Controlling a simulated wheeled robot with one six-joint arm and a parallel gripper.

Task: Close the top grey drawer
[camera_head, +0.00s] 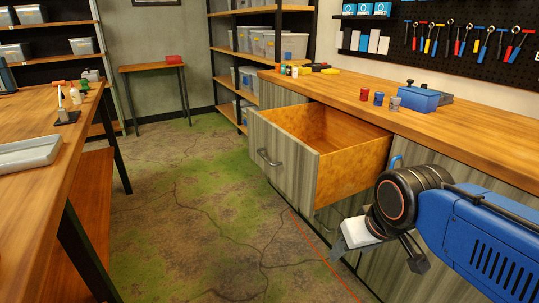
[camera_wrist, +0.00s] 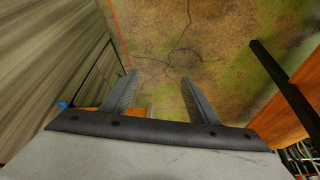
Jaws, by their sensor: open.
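The top grey drawer (camera_head: 290,162) is pulled far out of the cabinet under the wooden counter in the head view. Its grey front has a metal handle (camera_head: 269,158), and its orange-brown wooden inside looks empty. My gripper (camera_head: 377,250) is low and to the right of the open drawer, in front of the cabinet, apart from the drawer. In the wrist view, the gripper's two fingers (camera_wrist: 159,85) are spread with nothing between them and the floor shows beyond them. Part of the lower cabinet front is hidden behind my arm.
The wooden counter (camera_head: 345,88) holds small cups and a blue box (camera_head: 418,99). A workbench (camera_head: 50,170) with a grey tray (camera_head: 30,152) stands at left. The floor (camera_head: 190,220) between them is clear. Shelves and a small table (camera_head: 152,67) stand at the back.

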